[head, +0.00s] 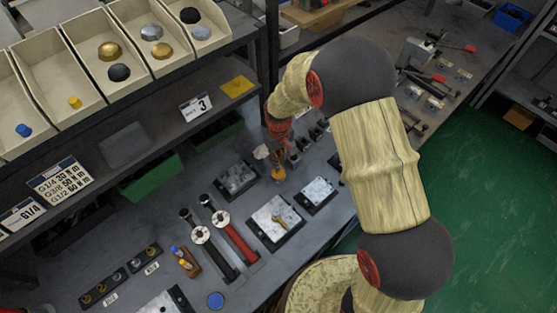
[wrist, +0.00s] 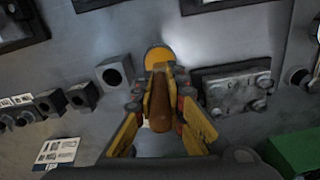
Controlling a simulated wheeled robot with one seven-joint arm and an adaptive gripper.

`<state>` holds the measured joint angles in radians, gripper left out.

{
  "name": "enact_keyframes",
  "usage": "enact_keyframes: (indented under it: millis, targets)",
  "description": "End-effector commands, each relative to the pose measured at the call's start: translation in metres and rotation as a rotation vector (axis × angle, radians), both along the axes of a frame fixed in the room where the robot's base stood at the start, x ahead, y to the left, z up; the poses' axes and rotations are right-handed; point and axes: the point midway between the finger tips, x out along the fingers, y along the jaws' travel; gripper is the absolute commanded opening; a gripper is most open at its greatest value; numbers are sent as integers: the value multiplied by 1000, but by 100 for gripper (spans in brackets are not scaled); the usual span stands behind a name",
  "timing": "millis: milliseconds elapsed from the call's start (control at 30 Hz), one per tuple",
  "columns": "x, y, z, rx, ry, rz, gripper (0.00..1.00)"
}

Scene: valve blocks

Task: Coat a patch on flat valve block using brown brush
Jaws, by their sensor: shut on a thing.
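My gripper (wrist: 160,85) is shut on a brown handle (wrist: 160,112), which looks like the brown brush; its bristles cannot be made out. A yellow round thing (wrist: 158,57) shows just beyond the fingertips; it also appears in the head view (head: 278,174), below my gripper (head: 277,148). I cannot tell whether they touch. A grey flat block with bolts at its corners (wrist: 237,90) lies right of my gripper in the wrist view. The head view shows flat blocks on dark bases: one left of my gripper (head: 237,178), one below right (head: 317,192), one nearer (head: 275,218). Which is the flat valve block is unclear.
Two long wrenches with round dials, one red-handled (head: 236,240), lie on the bench. A small brown bottle (head: 186,262) and a blue cap (head: 215,300) are nearby. A shelf with parts bins (head: 120,50) overhangs the back.

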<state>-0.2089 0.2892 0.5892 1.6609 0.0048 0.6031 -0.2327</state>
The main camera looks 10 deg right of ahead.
Motion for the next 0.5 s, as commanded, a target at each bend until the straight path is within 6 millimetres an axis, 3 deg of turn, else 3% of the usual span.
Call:
enact_keyframes:
  millis: [500]
  targets:
    - [0,0,-6,0,0,0,0]
